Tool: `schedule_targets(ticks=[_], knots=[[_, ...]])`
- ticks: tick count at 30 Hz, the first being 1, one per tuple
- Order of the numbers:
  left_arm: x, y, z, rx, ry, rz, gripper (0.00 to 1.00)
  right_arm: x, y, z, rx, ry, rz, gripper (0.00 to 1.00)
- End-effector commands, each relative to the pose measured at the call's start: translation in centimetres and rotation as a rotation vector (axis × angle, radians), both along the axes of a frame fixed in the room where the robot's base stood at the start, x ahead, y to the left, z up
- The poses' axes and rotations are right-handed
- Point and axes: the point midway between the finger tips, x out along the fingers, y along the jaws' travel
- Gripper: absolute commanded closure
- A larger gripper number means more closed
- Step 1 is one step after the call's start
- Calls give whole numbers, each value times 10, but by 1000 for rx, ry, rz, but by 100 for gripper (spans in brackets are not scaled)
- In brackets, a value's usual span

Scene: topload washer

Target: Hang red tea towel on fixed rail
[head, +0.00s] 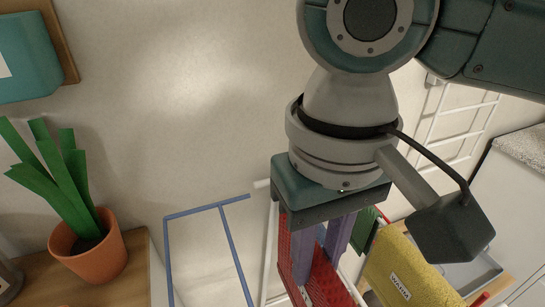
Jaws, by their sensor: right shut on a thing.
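The red tea towel (328,284) hangs below my right gripper (318,266), with a small white label near the bottom of the picture. The gripper points down and its two purple fingers are shut on the towel; they and the wrist hide part of it. A white bar (269,252) runs down just left of the towel. I cannot tell whether this is the fixed rail or whether the towel touches it. My left gripper is not in view.
A yellow towel (402,268) and a green cloth (366,231) hang to the right, close to the red one. A blue frame (227,240) stands left. A potted plant (90,252) is at far left. A white wall rack (455,112) is at upper right.

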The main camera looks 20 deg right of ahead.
Motion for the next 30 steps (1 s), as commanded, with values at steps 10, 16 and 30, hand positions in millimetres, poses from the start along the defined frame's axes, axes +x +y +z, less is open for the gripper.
schedule_targets(ticks=[10, 16, 30], knots=[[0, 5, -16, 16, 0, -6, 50, 3, -28, -3, -1, -2, -3, 100], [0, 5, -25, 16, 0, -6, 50, 5, -46, -2, -2, -2, -2, 100], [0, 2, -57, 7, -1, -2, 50, 7, -87, -3, -2, -3, -1, 100]])
